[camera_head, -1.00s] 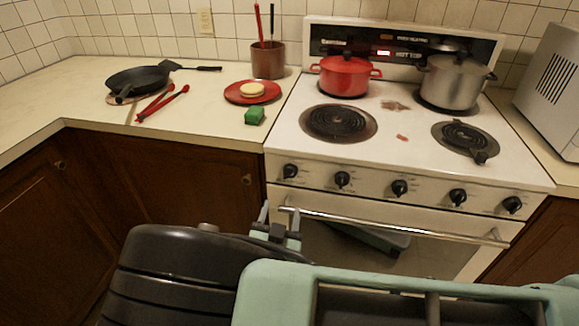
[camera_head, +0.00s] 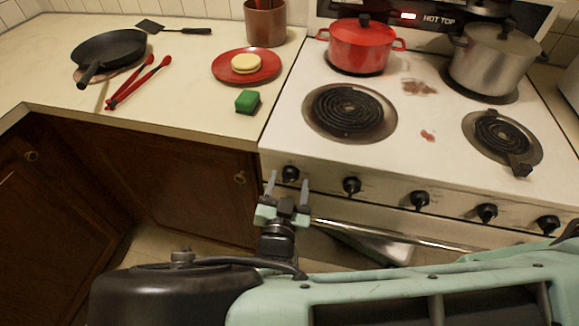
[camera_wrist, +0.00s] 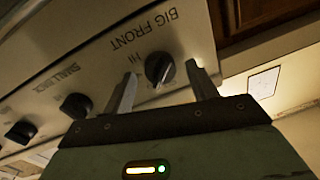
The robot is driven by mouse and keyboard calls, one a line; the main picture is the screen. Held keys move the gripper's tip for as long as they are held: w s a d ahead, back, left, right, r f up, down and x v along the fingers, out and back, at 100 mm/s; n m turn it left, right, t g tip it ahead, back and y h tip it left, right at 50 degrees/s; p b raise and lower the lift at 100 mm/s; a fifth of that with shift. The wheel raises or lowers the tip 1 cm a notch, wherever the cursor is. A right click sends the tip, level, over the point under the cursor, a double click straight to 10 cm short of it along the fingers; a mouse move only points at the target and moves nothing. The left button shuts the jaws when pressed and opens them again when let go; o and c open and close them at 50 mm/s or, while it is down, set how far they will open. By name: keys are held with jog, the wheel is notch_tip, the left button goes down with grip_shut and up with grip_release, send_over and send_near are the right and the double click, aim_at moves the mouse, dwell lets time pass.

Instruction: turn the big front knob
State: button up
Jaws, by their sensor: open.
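The big front knob (camera_head: 290,173) is the black knob at the far left of the stove's front panel. In the wrist view the knob (camera_wrist: 159,69) sits under the printed label BIG FRONT (camera_wrist: 143,32), with its pointer line visible. My gripper (camera_head: 287,188) is open just in front of the panel, its fingers pointing at this knob. In the wrist view my gripper's fingers (camera_wrist: 162,85) stand to the left and right of the knob with gaps on both sides. I see no contact.
Several other black knobs, such as the small back knob (camera_wrist: 76,105), line the panel to the right in the head view. The oven handle (camera_head: 390,235) runs below them. A red pot (camera_head: 360,48) and a steel pot (camera_head: 495,60) stand on the stove. A green sponge (camera_head: 247,101) lies on the counter.

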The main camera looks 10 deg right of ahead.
jog(key=shift+w, duration=0.25)
jog(key=c, duration=1)
jog(key=n+b, duration=0.1)
jog(key=n, duration=0.3)
jog(key=shift+r+n+g, duration=0.15)
jog(key=shift+n+g, duration=0.25)
jog(key=shift+n, duration=2)
